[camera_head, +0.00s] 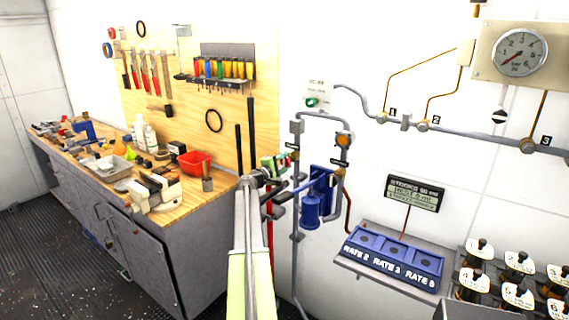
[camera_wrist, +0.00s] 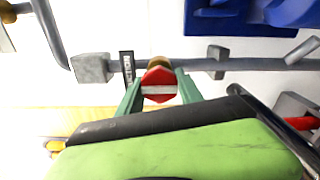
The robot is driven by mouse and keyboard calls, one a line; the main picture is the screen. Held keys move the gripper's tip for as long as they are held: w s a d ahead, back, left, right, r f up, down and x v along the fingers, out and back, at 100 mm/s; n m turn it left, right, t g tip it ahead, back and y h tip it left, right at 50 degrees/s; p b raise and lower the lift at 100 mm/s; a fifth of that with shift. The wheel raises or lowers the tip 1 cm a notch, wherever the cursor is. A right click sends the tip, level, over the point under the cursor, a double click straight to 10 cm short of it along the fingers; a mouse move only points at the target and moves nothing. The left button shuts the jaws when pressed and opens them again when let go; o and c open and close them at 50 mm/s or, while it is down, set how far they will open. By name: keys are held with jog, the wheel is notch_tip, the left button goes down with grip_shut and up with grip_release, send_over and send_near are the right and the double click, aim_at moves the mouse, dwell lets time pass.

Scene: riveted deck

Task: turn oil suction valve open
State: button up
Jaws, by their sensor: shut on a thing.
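In the wrist view a red round valve knob (camera_wrist: 158,78) with a pale bar across it sits on a grey pipe, with a brass-coloured collar behind it. The bar lies roughly along the pipe. I take this knob for the oil suction valve, as the small dark tag (camera_wrist: 127,67) beside it is too blurred to read. My gripper (camera_wrist: 160,92) has its two green fingers shut on the knob, one on each side. In the head view my gripper (camera_head: 283,164) is at the pipework left of the blue pump (camera_head: 318,196), and the knob is mostly hidden there.
A wooden workbench (camera_head: 218,182) with tools stands to the left. A ledge with blue rate trays (camera_head: 390,258) and a rack of labelled bottles (camera_head: 515,262) are at the right. A pressure gauge (camera_head: 519,53) hangs above. Grey pipes (camera_head: 296,262) run close around my gripper.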

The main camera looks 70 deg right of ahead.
jog(key=shift+w+r, duration=0.1)
jog(key=o, duration=1.4)
jog(key=v, duration=1.7)
jog(key=shift+a, duration=0.2)
